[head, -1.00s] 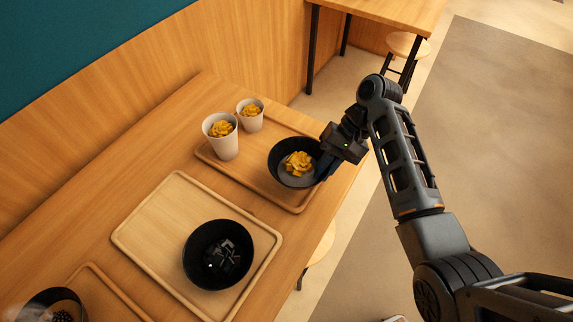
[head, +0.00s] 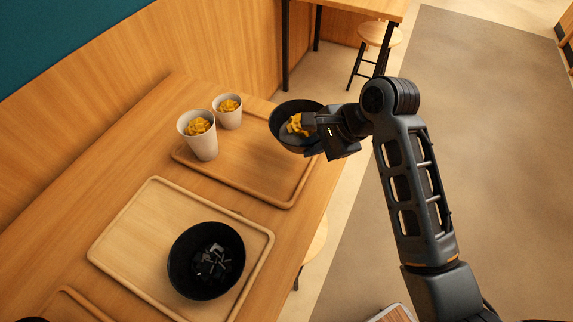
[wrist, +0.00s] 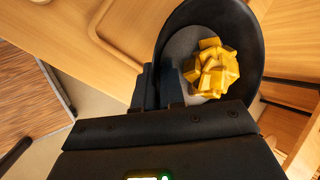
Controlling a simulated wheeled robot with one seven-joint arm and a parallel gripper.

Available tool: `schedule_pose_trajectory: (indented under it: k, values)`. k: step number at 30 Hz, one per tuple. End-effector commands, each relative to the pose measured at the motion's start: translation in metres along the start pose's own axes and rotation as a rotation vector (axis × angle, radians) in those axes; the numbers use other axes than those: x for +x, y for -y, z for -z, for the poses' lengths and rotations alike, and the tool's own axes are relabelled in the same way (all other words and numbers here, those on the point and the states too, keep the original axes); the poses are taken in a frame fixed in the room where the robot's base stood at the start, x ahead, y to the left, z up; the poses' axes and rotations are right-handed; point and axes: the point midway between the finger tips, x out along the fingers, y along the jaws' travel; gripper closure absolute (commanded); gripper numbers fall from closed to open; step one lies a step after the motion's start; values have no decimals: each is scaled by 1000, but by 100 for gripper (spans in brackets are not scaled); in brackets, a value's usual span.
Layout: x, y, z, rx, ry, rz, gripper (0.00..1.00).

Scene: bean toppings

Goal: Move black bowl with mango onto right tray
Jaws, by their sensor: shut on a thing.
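The black bowl with mango (head: 281,132) is held by my gripper (head: 318,142) above the far right side of the back tray. Yellow mango chunks (head: 297,126) lie in it, partly hidden by my gripper. In the wrist view my gripper (wrist: 158,88) is shut on the near rim of the bowl (wrist: 252,38), with the mango (wrist: 212,68) inside. The back tray (head: 283,199) carries two white cups at its far left end. A nearer, paler tray (head: 125,225) carries another black bowl (head: 205,262) with dark cubes.
The two white cups (head: 204,147) (head: 229,117) hold yellow pieces and stand close to the held bowl. Part of another tray (head: 70,303) shows at the lower left. A stool (head: 378,35) and another table stand behind. Floor lies right of the table edge.

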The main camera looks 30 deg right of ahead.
Motion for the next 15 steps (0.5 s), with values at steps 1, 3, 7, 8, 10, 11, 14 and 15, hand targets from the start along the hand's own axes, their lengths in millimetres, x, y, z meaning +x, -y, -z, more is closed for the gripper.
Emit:
schedule_pose_trajectory:
  k: [1,3,7,8,10,11,14,15]
  values:
    - [11,-1,-8,-3,3,-4,100]
    - [24,-1,-17,-3,1,-2,100]
    - [42,0,-28,-2,1,-1,100]
    - [45,0,-30,-2,1,-1,100]
    - [50,0,-34,-2,1,1,100]
    - [51,0,-34,-2,0,0,100]
    - [58,-4,-33,0,0,-1,100]
    - [63,-6,-31,0,0,-2,100]
